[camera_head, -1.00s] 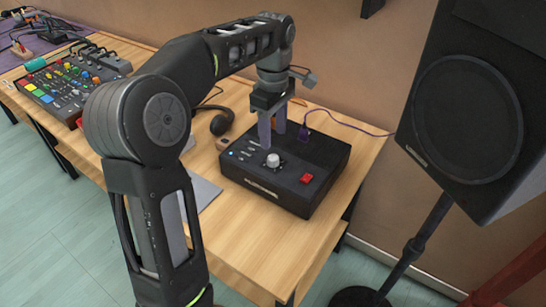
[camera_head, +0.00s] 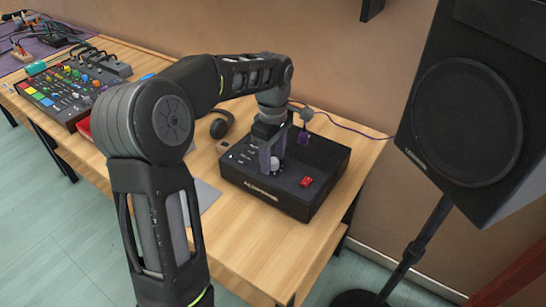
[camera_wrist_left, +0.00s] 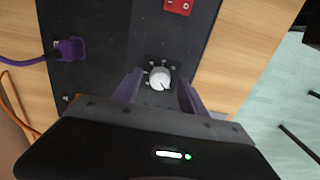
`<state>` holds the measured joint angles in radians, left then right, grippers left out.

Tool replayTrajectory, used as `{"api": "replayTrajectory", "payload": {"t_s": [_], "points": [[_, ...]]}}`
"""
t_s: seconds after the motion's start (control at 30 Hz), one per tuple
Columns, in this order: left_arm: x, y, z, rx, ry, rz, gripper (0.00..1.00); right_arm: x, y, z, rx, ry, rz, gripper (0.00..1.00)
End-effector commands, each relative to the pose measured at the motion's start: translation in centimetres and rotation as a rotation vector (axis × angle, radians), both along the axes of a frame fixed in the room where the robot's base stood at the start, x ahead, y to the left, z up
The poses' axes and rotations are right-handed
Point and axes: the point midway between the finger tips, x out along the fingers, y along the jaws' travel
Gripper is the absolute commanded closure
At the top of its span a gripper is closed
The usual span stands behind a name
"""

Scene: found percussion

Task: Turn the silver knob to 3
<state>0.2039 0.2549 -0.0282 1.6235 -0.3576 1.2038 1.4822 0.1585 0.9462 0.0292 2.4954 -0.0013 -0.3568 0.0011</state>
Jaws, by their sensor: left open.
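The silver knob (camera_wrist_left: 160,78) sits on the top panel of a black box (camera_head: 318,160) on the wooden table. In the wrist view a dark pointer line shows on the knob, with small marks around it too small to read. My left gripper (camera_head: 270,164) points down over the box. In the wrist view its purple fingers (camera_wrist_left: 160,90) are open, one on each side of the knob with a gap to each. In the head view the knob (camera_head: 273,165) is partly hidden by the fingers. My right gripper is not in view.
A red switch (camera_head: 306,181) is on the box near the knob. A purple plug and cable (camera_head: 304,136) stand at its back edge. Headphones (camera_head: 221,124) lie behind, a mixer (camera_head: 62,90) stands at left, and a large speaker (camera_head: 465,110) stands at right.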

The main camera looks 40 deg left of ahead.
Motion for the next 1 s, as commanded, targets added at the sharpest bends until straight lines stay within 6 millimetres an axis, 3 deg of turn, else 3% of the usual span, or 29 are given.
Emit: {"api": "replayTrajectory", "payload": {"t_s": [0.33,0.9,1.0], "points": [[0.02,0.0,-0.48,0.0,-0.001,-0.001,0.51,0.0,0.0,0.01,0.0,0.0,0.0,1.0],[0.02,0.0,-0.44,0.0,-0.001,-0.001,0.98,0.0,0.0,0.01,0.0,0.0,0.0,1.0],[0.02,0.0,-0.44,0.0,-0.001,-0.001,1.0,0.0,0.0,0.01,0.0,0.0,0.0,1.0]]}}
